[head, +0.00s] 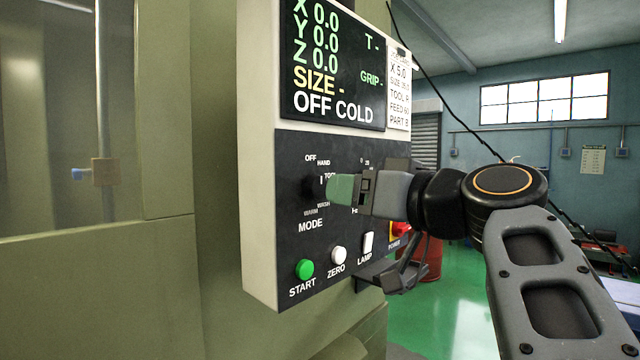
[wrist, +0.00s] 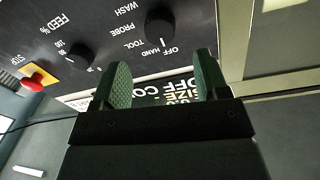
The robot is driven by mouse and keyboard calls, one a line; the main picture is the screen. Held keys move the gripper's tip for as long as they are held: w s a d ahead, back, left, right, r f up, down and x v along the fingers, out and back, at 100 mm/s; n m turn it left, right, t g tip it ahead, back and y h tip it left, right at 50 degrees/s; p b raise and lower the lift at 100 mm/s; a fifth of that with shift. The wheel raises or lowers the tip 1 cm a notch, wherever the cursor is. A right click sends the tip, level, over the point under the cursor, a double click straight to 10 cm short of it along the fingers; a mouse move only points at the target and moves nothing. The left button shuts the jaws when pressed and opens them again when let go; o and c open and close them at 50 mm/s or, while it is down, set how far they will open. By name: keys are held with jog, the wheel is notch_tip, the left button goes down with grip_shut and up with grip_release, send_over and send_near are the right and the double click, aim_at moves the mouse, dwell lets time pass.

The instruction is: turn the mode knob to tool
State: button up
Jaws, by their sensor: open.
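The mode knob (head: 311,187) is a black round knob on the dark panel, with OFF, HAND, TOOL and other labels around it. In the wrist view the knob (wrist: 160,22) stands just beyond the fingertips, between them across the picture. Its white mark faces the OFF and HAND side, and the screen reads OFF COLD. My gripper (head: 341,190) has green finger pads and is close in front of the knob, partly covering the labels on its right. In the wrist view my gripper (wrist: 163,78) is open and empty. I see no clear contact with the knob.
The feed knob (wrist: 79,52) and the red stop button (wrist: 36,80) are on the same panel. Below the mode knob are the green START button (head: 305,269), the white ZERO button (head: 339,255) and the LAMP switch (head: 368,243). The screen (head: 335,60) is above.

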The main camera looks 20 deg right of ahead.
aim_at(320, 188)
jog(key=shift+p+x, duration=0.8)
jog(key=shift+x, duration=2.7)
jog(key=shift+c, duration=0.3)
jog(key=c, duration=0.9)
jog(key=shift+o, duration=0.2)
